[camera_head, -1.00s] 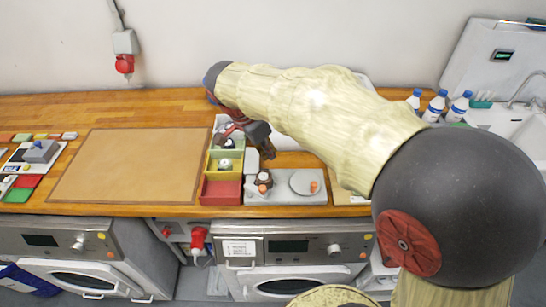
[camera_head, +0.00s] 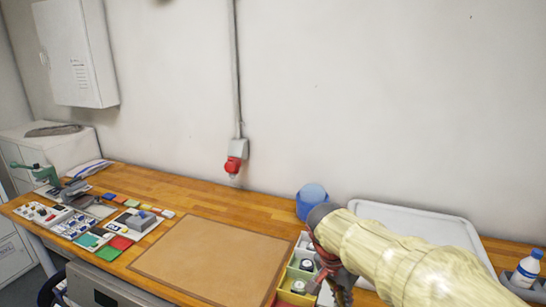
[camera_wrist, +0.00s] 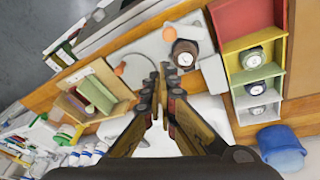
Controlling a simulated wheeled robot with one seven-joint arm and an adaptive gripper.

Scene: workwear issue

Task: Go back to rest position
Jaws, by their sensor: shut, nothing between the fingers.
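My gripper (camera_head: 338,284) shows at the bottom right of the head view, at the end of my cream-sleeved arm. In the wrist view its fingers (camera_wrist: 162,78) are together with nothing between them. It hangs above the counter, beside a row of coloured bins (camera_head: 292,286). The wrist view shows the bins as red (camera_wrist: 242,18), yellow (camera_wrist: 252,50), green and white ones, several with a round dark-rimmed item inside. A grey plate (camera_wrist: 150,48) with another round dark-rimmed item (camera_wrist: 184,54) lies near the fingertips.
A brown mat (camera_head: 205,262) covers the middle of the wooden counter and is clear. Coloured tiles and small parts lie at left. A blue tub (camera_head: 311,201), a white tray (camera_head: 415,228) and a bottle (camera_head: 526,268) stand at the back right.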

